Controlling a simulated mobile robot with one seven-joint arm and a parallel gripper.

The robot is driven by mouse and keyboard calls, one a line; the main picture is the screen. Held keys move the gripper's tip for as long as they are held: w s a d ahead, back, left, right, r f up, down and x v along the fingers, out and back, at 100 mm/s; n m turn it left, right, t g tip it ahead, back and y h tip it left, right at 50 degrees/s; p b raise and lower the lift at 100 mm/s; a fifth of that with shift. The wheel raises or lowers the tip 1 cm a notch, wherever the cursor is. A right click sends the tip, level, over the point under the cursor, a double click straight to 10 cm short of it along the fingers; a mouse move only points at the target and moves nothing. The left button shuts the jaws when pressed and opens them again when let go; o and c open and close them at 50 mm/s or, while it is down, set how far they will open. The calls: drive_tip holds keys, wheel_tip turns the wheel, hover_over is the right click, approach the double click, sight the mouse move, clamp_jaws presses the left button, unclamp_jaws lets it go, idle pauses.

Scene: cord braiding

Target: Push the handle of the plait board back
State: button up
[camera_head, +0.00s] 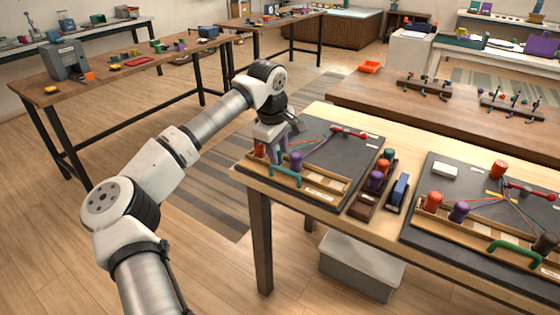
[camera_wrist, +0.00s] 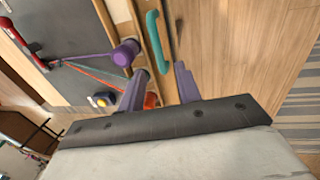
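The plait board is a dark grey board (camera_head: 330,142) with a wooden rail section along its front, at the near left corner of the light table. Its green handle (camera_head: 285,177) is a curved bar on that front section; it also shows as a teal bar in the wrist view (camera_wrist: 156,38). My gripper (camera_head: 277,158) is low over the front left of the board, beside the handle. In the wrist view, my gripper (camera_wrist: 160,72) has its fingers apart, with one end of the handle in line with the gap. I cannot tell whether they touch. Nothing is held.
A purple bobbin (camera_wrist: 124,53) is close to one finger; an orange-red bobbin (camera_wrist: 151,100) is partly hidden behind the fingers. Cords run to a red peg (camera_head: 362,136). A bobbin rack (camera_head: 366,203) stands to the right, then a second board with a green handle (camera_head: 514,249).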

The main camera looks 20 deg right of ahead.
sight(281, 168)
drive_tip(key=shift+w+d+f+p, duration=0.1)
drive_tip(key=shift+d+f, duration=0.05)
drive_tip(key=shift+f, duration=0.7)
drive_tip(key=shift+w+d+f+p, duration=0.1)
drive_tip(key=shift+w+d+f, duration=0.05)
drive_tip(key=shift+f, duration=0.75)
drive_tip(key=shift+w+d+f+p, duration=0.1)
drive_tip(key=shift+d+f, duration=0.05)
drive_tip(key=shift+f, duration=0.7)
clamp_jaws()
